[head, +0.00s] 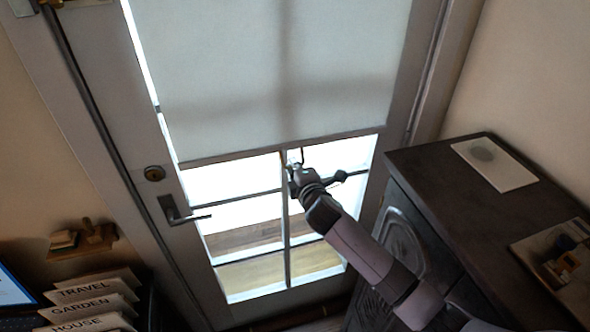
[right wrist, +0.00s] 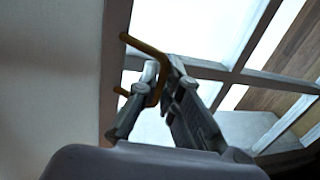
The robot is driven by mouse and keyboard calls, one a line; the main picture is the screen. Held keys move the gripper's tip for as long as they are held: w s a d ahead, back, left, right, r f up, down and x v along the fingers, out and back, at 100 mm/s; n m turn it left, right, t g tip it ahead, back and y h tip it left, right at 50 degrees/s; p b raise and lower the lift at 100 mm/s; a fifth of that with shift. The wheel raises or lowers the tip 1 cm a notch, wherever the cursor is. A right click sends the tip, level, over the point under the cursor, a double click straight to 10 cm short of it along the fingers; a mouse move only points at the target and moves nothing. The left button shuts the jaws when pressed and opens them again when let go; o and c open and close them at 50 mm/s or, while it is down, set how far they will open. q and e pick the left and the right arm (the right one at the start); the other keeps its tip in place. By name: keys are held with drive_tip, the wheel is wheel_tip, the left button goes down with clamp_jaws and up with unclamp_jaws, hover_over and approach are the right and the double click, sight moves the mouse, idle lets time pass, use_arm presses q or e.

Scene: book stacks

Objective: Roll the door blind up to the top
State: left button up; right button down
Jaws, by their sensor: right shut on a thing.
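The pale blind (head: 280,70) hangs over the upper part of the glazed door; its lower edge (head: 225,156) lies above the lower panes, which are uncovered. My right gripper (head: 295,168) is at the middle of this lower edge. In the right wrist view the fingers (right wrist: 155,82) are shut on a thin brown pull handle (right wrist: 145,48) that sticks out from the blind's bottom bar (right wrist: 114,65). The blind's cloth also shows at the left of that view (right wrist: 50,65). My left gripper is not in view.
The door's lever handle (head: 180,212) juts out left of the panes. A dark cabinet (head: 425,180) stands close at the right, with a white sheet (head: 495,164) and a tray (head: 545,260) on top. Labelled dividers (head: 90,305) and a small wall shelf (head: 82,244) are at lower left.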

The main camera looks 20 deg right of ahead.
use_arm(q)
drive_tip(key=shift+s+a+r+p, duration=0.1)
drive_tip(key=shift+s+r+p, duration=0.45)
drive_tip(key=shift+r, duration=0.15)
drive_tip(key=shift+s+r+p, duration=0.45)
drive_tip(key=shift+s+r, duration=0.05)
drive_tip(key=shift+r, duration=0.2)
use_arm(e)
drive_tip(key=shift+r, duration=1.95)
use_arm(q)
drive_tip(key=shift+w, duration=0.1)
use_arm(e)
drive_tip(key=c, duration=1.8)
unclamp_jaws()
drive_tip(key=shift+f, duration=0.1)
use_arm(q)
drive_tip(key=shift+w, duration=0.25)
use_arm(e)
drive_tip(key=shift+o, duration=0.2)
